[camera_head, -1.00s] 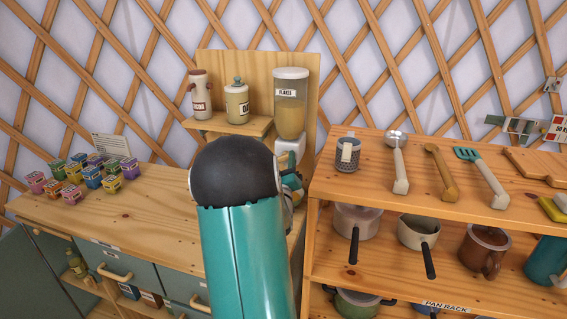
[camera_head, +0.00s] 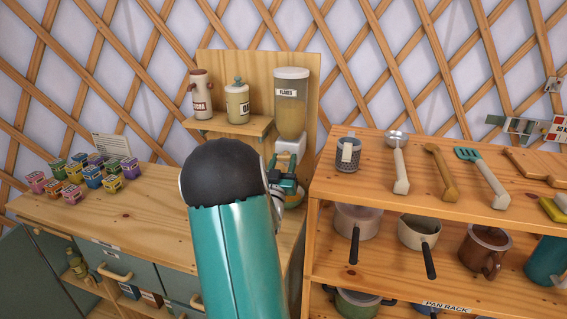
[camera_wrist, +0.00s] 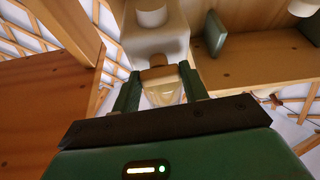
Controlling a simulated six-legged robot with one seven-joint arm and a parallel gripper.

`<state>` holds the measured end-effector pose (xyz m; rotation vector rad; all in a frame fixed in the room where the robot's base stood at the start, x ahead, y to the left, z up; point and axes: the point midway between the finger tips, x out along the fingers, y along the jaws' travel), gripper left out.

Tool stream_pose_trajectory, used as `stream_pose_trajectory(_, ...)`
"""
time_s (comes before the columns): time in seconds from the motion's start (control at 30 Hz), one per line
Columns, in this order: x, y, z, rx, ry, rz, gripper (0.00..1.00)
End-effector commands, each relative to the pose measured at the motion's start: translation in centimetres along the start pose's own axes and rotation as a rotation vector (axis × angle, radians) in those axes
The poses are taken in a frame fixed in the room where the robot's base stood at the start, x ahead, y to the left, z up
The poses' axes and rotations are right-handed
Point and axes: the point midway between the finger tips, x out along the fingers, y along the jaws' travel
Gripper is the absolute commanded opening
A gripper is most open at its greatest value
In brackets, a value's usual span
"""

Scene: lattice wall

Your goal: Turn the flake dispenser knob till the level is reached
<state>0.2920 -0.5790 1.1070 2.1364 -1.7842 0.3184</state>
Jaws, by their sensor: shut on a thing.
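The flake dispenser (camera_head: 290,112) hangs on the wooden back board in the head view. It has a clear hopper with a "FLAKES" label, tan flakes inside and a white lower body (camera_head: 292,143). My gripper (camera_head: 287,166) is just below that body, partly hidden by my arm. In the wrist view my gripper (camera_wrist: 158,76) has its two green fingers on either side of a brown knob (camera_wrist: 157,77), shut on it. The white dispenser body (camera_wrist: 155,40) is right behind the knob. A pale, clear shape (camera_wrist: 165,94) shows below the knob; I cannot tell what it is.
Two labelled jars stand on a small shelf (camera_head: 228,126) left of the dispenser. Several small coloured boxes (camera_head: 92,177) sit on the left counter. The rack (camera_head: 330,190) on the right holds utensils and pans and stands close to my gripper.

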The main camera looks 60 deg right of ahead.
Motion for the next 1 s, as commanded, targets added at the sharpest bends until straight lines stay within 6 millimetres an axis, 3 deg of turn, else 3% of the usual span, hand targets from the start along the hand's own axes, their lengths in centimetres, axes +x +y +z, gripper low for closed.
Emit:
stream_pose_trajectory(0.7,-0.01,-0.06,0.01,0.107,-0.001,0.044,0.21)
stream_pose_trajectory(0.73,-0.01,-0.06,0.01,0.106,-0.001,0.044,0.46)
stream_pose_trajectory(0.83,-0.01,-0.06,0.01,0.106,-0.001,0.044,0.65)
stream_pose_trajectory(1.0,0.00,-0.06,0.01,0.106,-0.001,0.044,0.65)
